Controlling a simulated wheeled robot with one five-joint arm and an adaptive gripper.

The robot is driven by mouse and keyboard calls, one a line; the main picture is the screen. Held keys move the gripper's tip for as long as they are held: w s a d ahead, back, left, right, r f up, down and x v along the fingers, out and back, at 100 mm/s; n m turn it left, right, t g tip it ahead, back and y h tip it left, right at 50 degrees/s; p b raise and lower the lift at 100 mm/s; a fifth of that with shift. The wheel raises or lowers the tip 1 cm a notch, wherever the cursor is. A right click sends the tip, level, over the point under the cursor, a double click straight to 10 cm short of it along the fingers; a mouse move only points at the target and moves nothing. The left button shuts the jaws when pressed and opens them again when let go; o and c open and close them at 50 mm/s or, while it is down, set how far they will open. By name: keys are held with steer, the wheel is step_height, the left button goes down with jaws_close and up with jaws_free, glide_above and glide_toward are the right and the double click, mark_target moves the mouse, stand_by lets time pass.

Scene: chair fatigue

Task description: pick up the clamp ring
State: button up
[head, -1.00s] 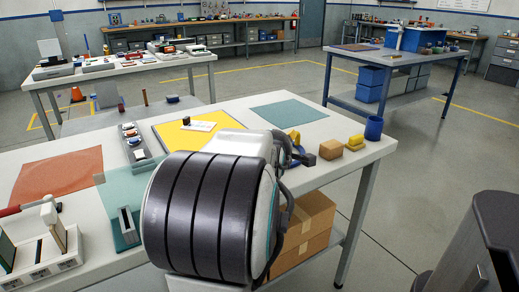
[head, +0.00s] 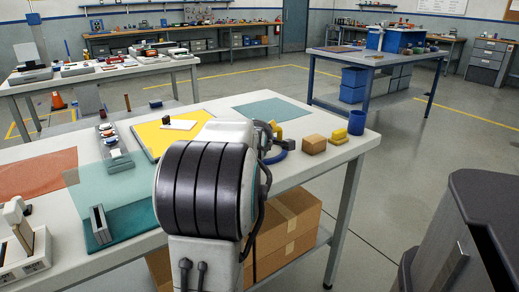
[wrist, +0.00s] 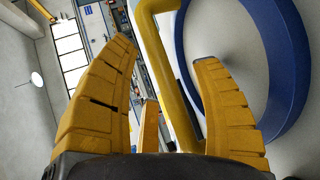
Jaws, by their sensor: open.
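The clamp ring shows as a blue ring (wrist: 285,80) with a yellow bar (wrist: 165,70) in the wrist view. My gripper (wrist: 166,61) is open, with its orange fingers on either side of the yellow bar. The wrist view does not clearly show whether they touch it. In the head view, part of the blue ring (head: 276,157) lies on the white table, just right of my arm.
On the white table (head: 240,110), a cardboard-coloured block (head: 313,144), a yellow block (head: 339,137) and a blue cup (head: 357,122) stand right of the ring. A yellow mat (head: 165,138) and a grey tray (head: 114,150) lie left. Brown boxes (head: 285,220) sit on the shelf below.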

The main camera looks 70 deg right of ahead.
steer(key=shift+d, duration=0.15)
steer(key=shift+c, duration=0.3)
jaws_close()
stand_by(0.3)
